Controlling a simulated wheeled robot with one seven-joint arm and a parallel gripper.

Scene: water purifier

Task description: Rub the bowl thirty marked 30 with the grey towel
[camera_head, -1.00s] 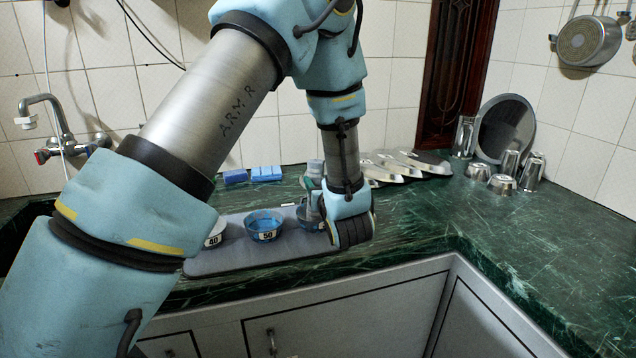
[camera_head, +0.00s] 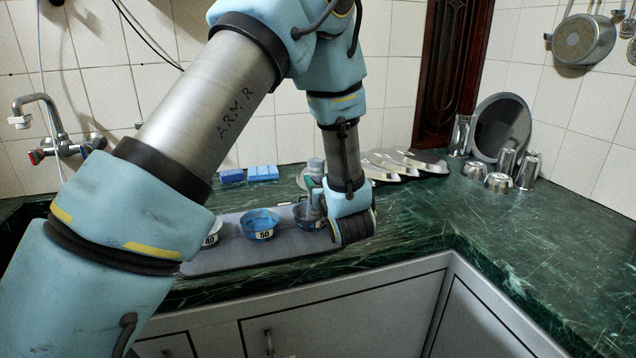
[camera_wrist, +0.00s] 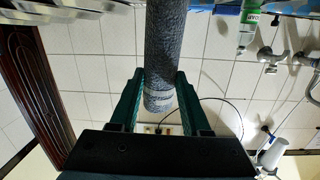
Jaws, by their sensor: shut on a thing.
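My gripper (camera_wrist: 160,78) is shut on a rolled grey towel (camera_wrist: 165,40), whose banded end shows between the fingers in the wrist view. In the head view my wrist hangs at the right end of the grey mat, hiding most of the gripper and towel. A dark bowl (camera_head: 306,216) stands beside it, partly covered, its label hidden. A blue bowl marked 50 (camera_head: 261,222) and a bowl marked 40 (camera_head: 210,238) stand to its left, the latter partly behind my arm. No label 30 is visible.
The grey mat (camera_head: 225,262) lies along the green counter's front edge. Blue sponges (camera_head: 262,173) lie behind it. The right counter is clear.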

